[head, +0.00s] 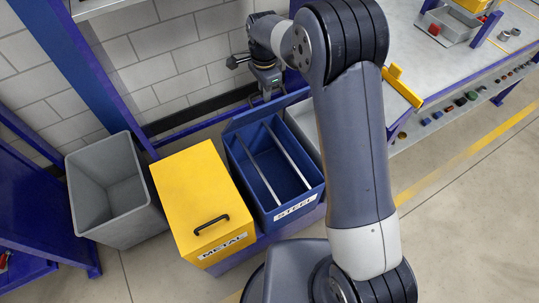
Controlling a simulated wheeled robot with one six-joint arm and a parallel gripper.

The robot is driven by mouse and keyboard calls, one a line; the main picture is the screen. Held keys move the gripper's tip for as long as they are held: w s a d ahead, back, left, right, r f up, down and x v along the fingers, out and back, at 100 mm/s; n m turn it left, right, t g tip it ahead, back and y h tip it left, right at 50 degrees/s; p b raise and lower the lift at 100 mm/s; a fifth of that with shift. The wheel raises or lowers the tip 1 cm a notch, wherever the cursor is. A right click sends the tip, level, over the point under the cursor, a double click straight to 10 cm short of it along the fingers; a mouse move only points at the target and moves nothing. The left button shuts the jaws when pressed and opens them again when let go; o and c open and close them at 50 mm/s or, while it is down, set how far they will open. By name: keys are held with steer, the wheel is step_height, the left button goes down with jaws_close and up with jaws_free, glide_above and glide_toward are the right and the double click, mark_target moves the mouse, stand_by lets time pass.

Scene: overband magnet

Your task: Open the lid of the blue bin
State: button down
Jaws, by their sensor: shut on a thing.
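My gripper (268,95) is at the back of the bin, at the raised lid's upper edge, shut on the lid's handle. The handle and fingertips are small here and partly hidden. My arm covers the area to the right of the bin.
A yellow bin (190,185) labelled METAL, its lid closed, stands directly left of the blue bin. An open grey bin (110,190) is farther left. A grey wall (170,70) is close behind. A bench (460,65) with parts is at the upper right.

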steer(key=shift+w+a+r+p, duration=0.2)
steer(key=shift+w+r+p, duration=0.15)
steer(key=shift+p, duration=0.1)
steer(key=shift+w+a+r+p, duration=0.3)
steer(key=shift+w+a+p, duration=0.2)
steer(key=shift+w+p, duration=0.25)
steer(key=shift+w+a+r+p, duration=0.25)
steer(key=shift+w+a+p, duration=0.3)
steer(key=shift+w+p, duration=0.2)
steer(key=shift+w+a+r+p, duration=0.3)
steer(key=shift+w+a+p, duration=0.2)
steer(key=shift+w+p, duration=0.2)
steer(key=shift+w, duration=0.1)
steer(key=shift+w+a+r, duration=0.1)
steer(key=shift+r, duration=0.05)
steer(key=c, duration=1.9)
jaws_free()
steer(key=shift+w+a+p, duration=0.1)
steer(key=shift+w+p, duration=0.05)
steer(key=shift+p, duration=0.15)
steer(key=o, duration=0.5)
